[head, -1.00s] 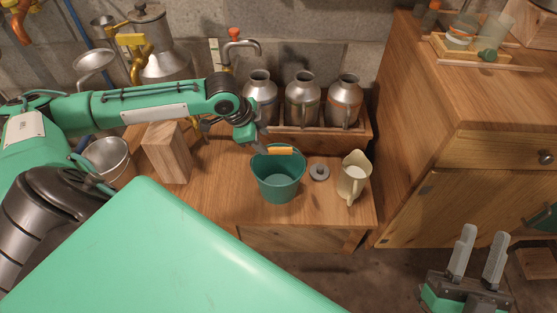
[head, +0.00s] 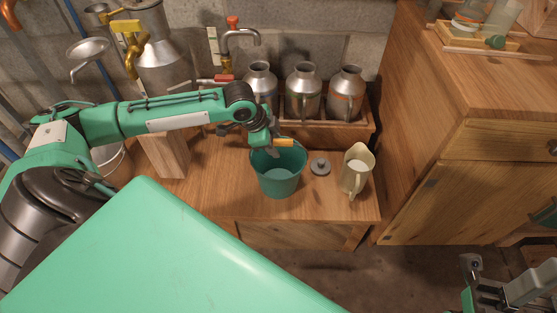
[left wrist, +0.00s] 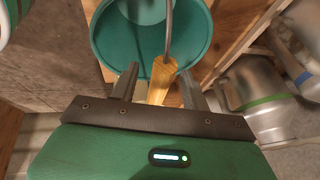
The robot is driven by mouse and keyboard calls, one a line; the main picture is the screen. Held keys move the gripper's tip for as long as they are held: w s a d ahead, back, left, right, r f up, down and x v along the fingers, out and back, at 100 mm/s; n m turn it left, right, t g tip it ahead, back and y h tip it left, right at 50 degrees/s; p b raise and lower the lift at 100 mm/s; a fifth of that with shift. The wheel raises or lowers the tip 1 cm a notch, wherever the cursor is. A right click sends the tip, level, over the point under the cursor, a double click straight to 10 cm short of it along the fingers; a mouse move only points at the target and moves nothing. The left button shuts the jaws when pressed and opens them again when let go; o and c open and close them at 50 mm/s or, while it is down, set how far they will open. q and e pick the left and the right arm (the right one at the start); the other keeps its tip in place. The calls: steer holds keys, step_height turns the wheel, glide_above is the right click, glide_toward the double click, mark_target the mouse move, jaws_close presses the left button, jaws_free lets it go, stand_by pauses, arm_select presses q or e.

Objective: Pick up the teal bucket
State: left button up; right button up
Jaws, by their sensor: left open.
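The teal bucket (head: 279,178) stands upright on the wooden bench, with its yellow handle grip (head: 284,142) raised above the rim. My left gripper (head: 268,148) is at the bucket's rim beside the grip. In the left wrist view, my open left gripper (left wrist: 158,88) has a finger on each side of the yellow grip (left wrist: 161,80), with gaps visible. The bucket (left wrist: 103,45) lies beyond the fingertips there. My right gripper (head: 510,295) is at the lower right, partly cut off by the frame, far from the bucket.
A grey ring-shaped weight (head: 320,166) and a cream jug (head: 356,170) stand right of the bucket. Several metal cans sit in a wooden crate (head: 325,132) behind it. A wooden block (head: 165,156) stands to the left. A wooden cabinet (head: 470,150) borders the bench on the right.

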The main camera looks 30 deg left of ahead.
arm_select(q)
steer(key=shift+w+d+f, duration=0.1)
steer(key=shift+w+f, duration=0.1)
steer(key=shift+f, duration=0.2)
jaws_close()
steer(key=shift+r, duration=0.15)
